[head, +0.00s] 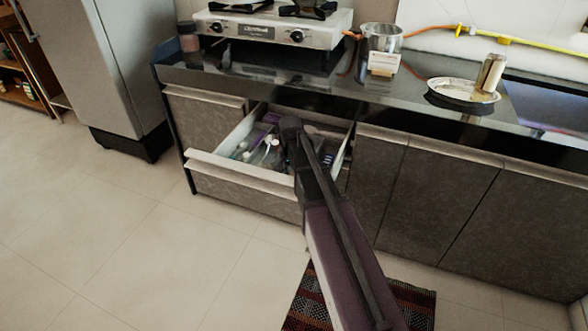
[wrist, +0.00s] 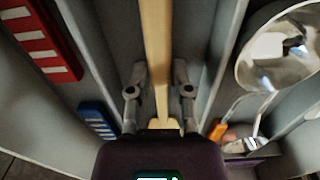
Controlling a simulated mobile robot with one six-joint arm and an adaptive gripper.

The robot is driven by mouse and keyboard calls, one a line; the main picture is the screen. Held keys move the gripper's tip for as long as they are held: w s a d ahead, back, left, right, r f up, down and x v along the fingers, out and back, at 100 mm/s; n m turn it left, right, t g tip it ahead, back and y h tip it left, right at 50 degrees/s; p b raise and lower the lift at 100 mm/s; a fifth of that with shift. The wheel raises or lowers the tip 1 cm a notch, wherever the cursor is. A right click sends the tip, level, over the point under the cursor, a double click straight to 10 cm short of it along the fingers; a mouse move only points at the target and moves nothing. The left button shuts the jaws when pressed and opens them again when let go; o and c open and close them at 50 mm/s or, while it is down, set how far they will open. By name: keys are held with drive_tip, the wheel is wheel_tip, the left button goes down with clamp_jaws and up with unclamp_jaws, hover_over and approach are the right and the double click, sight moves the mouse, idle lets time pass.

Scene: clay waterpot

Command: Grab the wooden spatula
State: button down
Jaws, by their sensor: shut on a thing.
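The wooden spatula (wrist: 155,40) shows in the wrist view as a long pale wooden strip running from the top edge down between my fingers. Its lower end (wrist: 165,125) meets the top of my gripper's body. My gripper (wrist: 159,75) is shut on it, one grey finger on each side. In the head view my arm reaches into the open drawer (head: 240,177), and my own arm hides the fingers and spatula there.
In the wrist view, a red slotted utensil (wrist: 45,40) and a blue one (wrist: 97,120) lie left; a shiny metal ladle (wrist: 280,48) and an orange-handled tool (wrist: 217,130) lie right. Drawer walls are close. The countertop (head: 330,88) overhangs behind.

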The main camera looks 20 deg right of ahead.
drive_tip(key=shift+r, duration=0.1)
wheel_tip(320, 180, up, 10)
drive_tip(key=p, duration=1)
idle(0.9)
